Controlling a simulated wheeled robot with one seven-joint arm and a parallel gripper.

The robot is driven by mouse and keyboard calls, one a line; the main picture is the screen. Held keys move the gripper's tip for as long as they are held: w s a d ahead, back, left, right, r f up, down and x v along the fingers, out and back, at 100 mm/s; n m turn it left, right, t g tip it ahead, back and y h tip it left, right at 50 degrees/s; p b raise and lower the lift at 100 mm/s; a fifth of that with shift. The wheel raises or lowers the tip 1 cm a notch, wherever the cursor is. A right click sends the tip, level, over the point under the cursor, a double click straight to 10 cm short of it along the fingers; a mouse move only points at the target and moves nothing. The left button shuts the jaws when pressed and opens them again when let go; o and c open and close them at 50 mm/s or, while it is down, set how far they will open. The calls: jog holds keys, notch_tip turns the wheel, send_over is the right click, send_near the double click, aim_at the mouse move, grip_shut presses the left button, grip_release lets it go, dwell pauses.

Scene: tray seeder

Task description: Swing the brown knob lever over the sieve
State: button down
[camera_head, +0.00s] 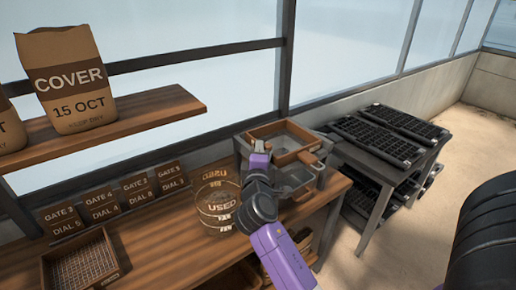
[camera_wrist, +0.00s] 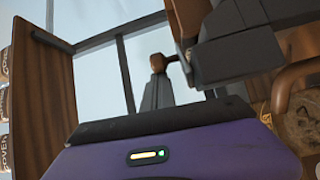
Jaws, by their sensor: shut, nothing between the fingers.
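In the head view a grey seeder stands at the right end of the bench, with a wooden frame (camera_head: 268,130) around a grey inside on top, possibly the sieve. A brown knob-like piece (camera_head: 308,157) sits at its front right corner. My gripper (camera_head: 259,148) is at the frame's left front side, shut and empty. A dark grey block (camera_wrist: 240,45) and a curved brown part (camera_wrist: 287,85) lie further right.
A round "USED" container (camera_head: 218,207) stands left of my arm. A wooden mesh-bottomed box (camera_head: 104,242) and dial labels (camera_head: 102,200) are further left. A shelf (camera_head: 150,112) holds a "COVER" bag (camera_head: 68,80). Black cell trays (camera_head: 375,138) lie on a side table at right.

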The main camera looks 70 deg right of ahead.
jog(key=shift+s+d+f+m+g+h+b, duration=0.1)
jog(key=shift+m+g+h+b, duration=0.25)
jog(key=shift+g+b, duration=0.3)
jog(key=shift+d+f+m+g+h+b, duration=0.1)
jog(key=shift+m+g+h+b, duration=0.05)
jog(key=shift+m+g+b, duration=0.4)
jog(key=m+g+b, duration=0.1)
jog(key=g, duration=0.1)
jog(key=s+m+g+b, duration=0.1)
jog(key=g, duration=0.1)
jog(key=m+g+b, duration=0.1)
jog(key=g, duration=0.1)
jog(key=shift+s+d+r+m, duration=0.2)
jog(key=shift+d+m, duration=0.1)
jog(key=shift+d, duration=0.1)
